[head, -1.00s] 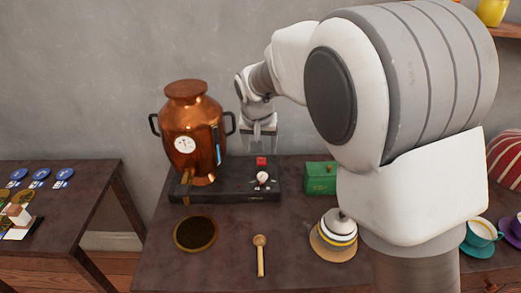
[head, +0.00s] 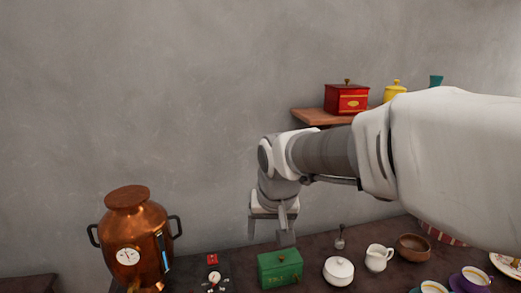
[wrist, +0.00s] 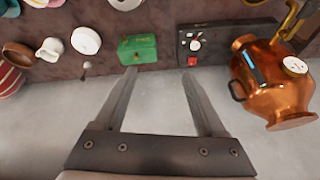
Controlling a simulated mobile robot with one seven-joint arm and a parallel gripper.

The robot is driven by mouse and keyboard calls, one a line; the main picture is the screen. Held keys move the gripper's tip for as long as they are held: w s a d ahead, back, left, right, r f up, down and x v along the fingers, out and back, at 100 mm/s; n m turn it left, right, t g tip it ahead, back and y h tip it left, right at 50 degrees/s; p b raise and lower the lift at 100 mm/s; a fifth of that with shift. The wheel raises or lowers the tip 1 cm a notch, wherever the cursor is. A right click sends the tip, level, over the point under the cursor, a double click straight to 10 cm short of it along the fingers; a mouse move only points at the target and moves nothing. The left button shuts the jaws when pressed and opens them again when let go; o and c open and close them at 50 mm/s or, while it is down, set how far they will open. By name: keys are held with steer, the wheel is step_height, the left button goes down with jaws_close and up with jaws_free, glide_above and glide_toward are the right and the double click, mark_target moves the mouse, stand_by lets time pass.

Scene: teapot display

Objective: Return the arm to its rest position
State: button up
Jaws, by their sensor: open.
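My gripper (head: 272,228) is open and empty in the head view, pointing down above and behind the green box. The wrist view shows its two fingers (wrist: 162,82) spread apart with only grey wall between them. My arm reaches in from the right side of the head view. The green box (head: 280,268) stands on the dark table, and it also shows in the wrist view (wrist: 138,48) just beyond the left fingertip. No contact between finger and box can be made out.
A copper urn (head: 136,240) stands at left beside a black base with a red switch (head: 212,259). A white lidded pot (head: 338,270), a white jug (head: 378,257), a wooden bowl (head: 412,246) and cups stand at right. A wall shelf (head: 312,116) holds a red box (head: 346,98).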

steer(key=s+d+r+p, duration=0.2)
steer(key=s+d, duration=0.4)
steer(key=s, duration=0.3)
steer(key=s+d+r+t+h+p, duration=0.1)
steer(key=s+d+r+p, duration=0.1)
steer(key=s+d, duration=0.4)
steer(key=s+r, duration=0.1)
steer(key=s, duration=0.3)
steer(key=shift+s+d+m, duration=0.2)
steer(key=shift+m, duration=0.1)
